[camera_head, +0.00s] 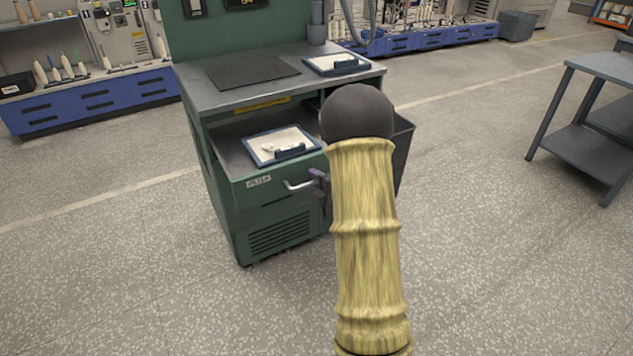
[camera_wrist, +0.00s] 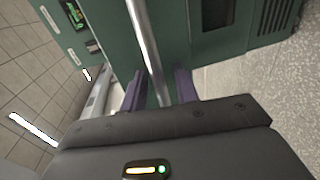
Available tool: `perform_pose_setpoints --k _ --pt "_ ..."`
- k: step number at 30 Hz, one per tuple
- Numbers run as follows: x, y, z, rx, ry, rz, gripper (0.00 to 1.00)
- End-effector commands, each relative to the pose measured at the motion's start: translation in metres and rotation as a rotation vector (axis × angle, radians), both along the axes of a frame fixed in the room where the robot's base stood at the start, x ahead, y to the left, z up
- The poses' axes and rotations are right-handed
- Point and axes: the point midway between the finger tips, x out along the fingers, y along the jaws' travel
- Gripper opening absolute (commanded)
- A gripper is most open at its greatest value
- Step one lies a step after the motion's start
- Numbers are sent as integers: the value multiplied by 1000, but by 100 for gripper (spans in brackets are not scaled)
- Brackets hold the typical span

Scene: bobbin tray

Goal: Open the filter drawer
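The filter drawer (camera_head: 263,190) is a green, labelled drawer in the green cabinet. It stands open in the head view, its inside visible below the worktop. The drawer's metal bar handle (camera_head: 297,185) also shows in the wrist view (camera_wrist: 147,45). My gripper (camera_head: 321,187) is at the right part of the handle, partly hidden by my arm. In the wrist view its purple fingers (camera_wrist: 160,88) stand apart on either side of the bar, with gaps visible.
The worktop (camera_head: 215,98) carries a dark mat (camera_head: 252,70) and another blue-edged tray (camera_head: 337,63). A dark bin (camera_head: 403,150) stands at the cabinet's right side. A grey table (camera_head: 603,68) is at far right. The floor in front is clear.

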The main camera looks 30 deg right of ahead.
Motion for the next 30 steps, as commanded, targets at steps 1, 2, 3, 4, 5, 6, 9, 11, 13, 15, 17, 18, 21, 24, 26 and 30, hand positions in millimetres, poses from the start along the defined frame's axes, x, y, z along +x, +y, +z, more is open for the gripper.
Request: perform_pose_setpoints --k 1,2,3,4,5,6,9,11,13,15,17,18,21,24,26,30 --pt "0 0 0 0 0 0 30" --pt "0 0 0 0 0 0 30" --pt "0 0 0 0 0 0 30" --pt "0 0 0 0 0 0 30" --pt "0 0 0 0 0 0 30" --pt "0 0 0 0 -1 0 30" --pt "-1 0 1 0 -1 -1 30" --pt "-4 -1 1 0 0 -1 30" --pt "-10 -1 2 0 0 -2 30" --pt "-19 -1 4 0 1 -2 30" --pt "-29 -2 7 1 0 -3 30" --pt "-36 -3 8 1 1 -4 30" --pt "-56 -4 12 1 2 -6 30" --pt "-76 -4 16 0 1 -4 30" --pt "-87 -3 18 1 0 -2 30" --pt "-114 -2 23 1 0 0 30"
